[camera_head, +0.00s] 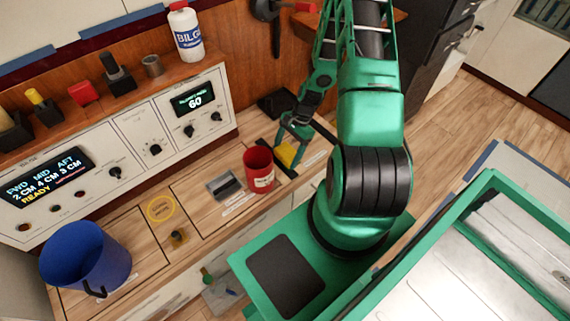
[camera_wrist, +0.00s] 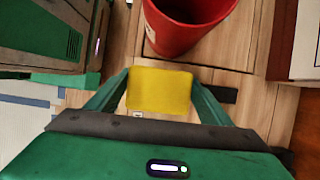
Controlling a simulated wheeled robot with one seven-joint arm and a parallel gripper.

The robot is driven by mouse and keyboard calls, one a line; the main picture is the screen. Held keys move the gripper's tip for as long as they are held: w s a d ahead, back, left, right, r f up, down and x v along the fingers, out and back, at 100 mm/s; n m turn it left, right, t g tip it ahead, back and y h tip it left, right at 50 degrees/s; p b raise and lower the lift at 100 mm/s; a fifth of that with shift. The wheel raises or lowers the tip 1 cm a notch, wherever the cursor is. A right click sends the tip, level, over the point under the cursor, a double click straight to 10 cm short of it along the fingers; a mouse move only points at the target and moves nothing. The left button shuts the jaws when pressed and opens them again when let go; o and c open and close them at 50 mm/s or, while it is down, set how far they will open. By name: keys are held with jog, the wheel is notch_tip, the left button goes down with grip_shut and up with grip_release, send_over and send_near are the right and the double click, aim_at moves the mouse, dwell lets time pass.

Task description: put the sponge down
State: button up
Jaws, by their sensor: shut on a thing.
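The yellow sponge (camera_wrist: 160,90) is between the two fingers of my gripper (camera_wrist: 160,95) in the wrist view, touched on both sides. In the head view the sponge (camera_head: 287,153) shows as a small yellow patch under my gripper (camera_head: 291,140), over the right end of the wooden counter (camera_head: 212,242). My gripper is shut on it. A red cup (camera_head: 259,170) stands just left of the sponge in the head view. In the wrist view the red cup (camera_wrist: 185,25) is just beyond the sponge. I cannot tell whether the sponge touches the counter.
A grey plate-like piece (camera_head: 224,186) and a yellow ring marking (camera_head: 161,208) are on the counter left of the cup. A blue bucket (camera_head: 86,258) stands at the far left. A control panel (camera_head: 120,150) and a shelf with a white bottle (camera_head: 186,32) line the back.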

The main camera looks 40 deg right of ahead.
jog(key=shift+f, duration=3.05)
jog(key=o, duration=1.1)
